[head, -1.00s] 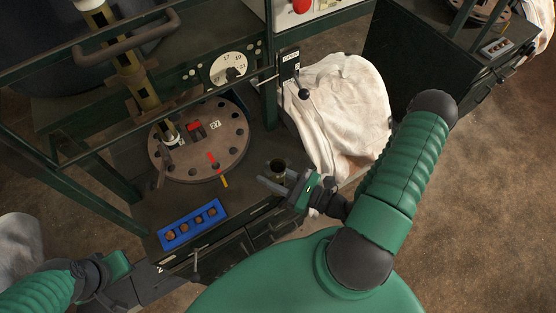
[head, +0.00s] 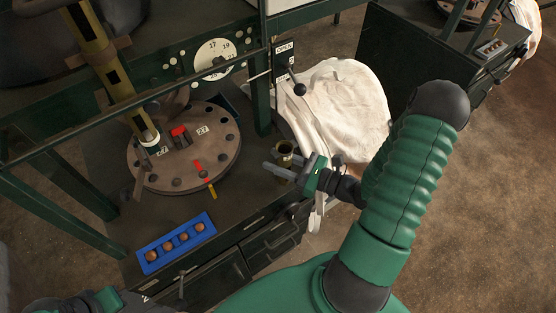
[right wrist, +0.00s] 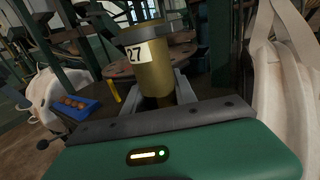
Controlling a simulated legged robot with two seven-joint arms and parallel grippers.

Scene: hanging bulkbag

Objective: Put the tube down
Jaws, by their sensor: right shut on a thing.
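The tube is brass-coloured with a dark rim and a white label reading 27; it shows large in the right wrist view (right wrist: 152,75) and small in the head view (head: 285,150). My right gripper (head: 281,159) is shut on it, one finger on each side, and the tube is close to upright. It is over the front right corner of the dark bench (head: 240,212); whether its base touches the bench is hidden. My left gripper (head: 104,299) is only partly in view at the bottom left, its fingers unclear.
A round plate (head: 215,150) with holes and labels 27 stands left of the tube. A blue tray (head: 176,241) with several brown balls lies at the bench front. A white cloth bag (head: 345,105) hangs close on the right. A lever (head: 298,88) and green frame posts stand behind.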

